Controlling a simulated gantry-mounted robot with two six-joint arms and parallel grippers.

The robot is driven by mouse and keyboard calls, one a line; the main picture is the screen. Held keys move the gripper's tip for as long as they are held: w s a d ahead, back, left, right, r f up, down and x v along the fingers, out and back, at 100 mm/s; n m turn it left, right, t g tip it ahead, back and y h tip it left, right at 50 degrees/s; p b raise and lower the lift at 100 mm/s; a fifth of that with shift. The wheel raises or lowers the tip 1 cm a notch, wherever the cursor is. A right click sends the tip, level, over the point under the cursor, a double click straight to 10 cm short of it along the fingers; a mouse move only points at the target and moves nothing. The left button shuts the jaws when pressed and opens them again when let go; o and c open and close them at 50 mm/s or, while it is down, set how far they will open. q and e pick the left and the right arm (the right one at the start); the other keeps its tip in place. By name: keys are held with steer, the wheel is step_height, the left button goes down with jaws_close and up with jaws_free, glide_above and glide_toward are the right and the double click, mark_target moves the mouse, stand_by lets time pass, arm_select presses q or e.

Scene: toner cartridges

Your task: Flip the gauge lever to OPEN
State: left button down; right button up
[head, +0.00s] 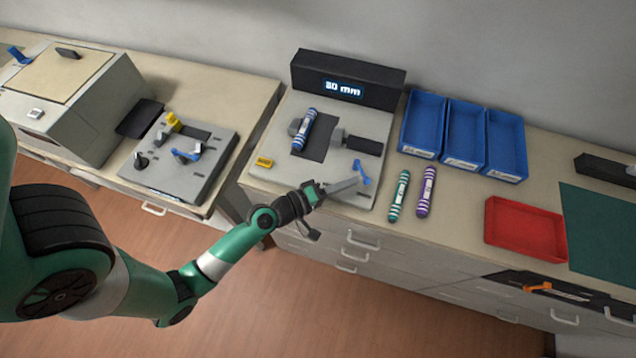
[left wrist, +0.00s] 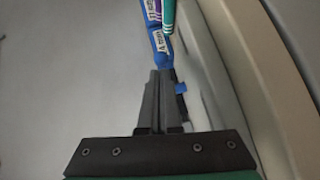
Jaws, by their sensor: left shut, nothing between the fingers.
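The gauge (head: 290,180) is a light grey plate with a black display (head: 345,86) reading 80 mm. A blue-and-white striped cartridge (head: 304,130) lies in it between the dark jaws. The blue gauge lever (head: 363,173) stands at the plate's front right corner. My left gripper (head: 355,182) is shut and empty, its fingertips close beside the lever on its left. In the left wrist view the shut fingers (left wrist: 158,95) point forward, with a small blue part, likely the lever (left wrist: 181,88), just to their right. Contact cannot be told. My right gripper is out of view.
A teal cartridge (head: 399,196) and a purple cartridge (head: 426,192) lie right of the gauge. Blue bins (head: 464,130) stand behind them, and a red tray (head: 525,228) is farther right. A yellow tag (head: 264,162) sits on the gauge's left. Another grey fixture (head: 200,180) stands left.

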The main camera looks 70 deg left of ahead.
arm_select(q)
steer(key=s, duration=0.5)
steer(key=shift+s+a+r, duration=0.15)
steer(key=shift+a, duration=0.1)
steer(key=s+d+r+b, duration=0.1)
steer(key=s+d, duration=0.1)
steer(key=s, duration=0.4)
steer(key=shift+s+d, duration=0.15)
steer(key=shift+d, duration=0.2)
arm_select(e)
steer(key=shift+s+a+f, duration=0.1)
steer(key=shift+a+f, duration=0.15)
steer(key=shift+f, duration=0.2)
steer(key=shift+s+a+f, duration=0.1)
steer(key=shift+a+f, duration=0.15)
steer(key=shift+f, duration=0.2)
arm_select(q)
steer(key=shift+r, duration=0.1)
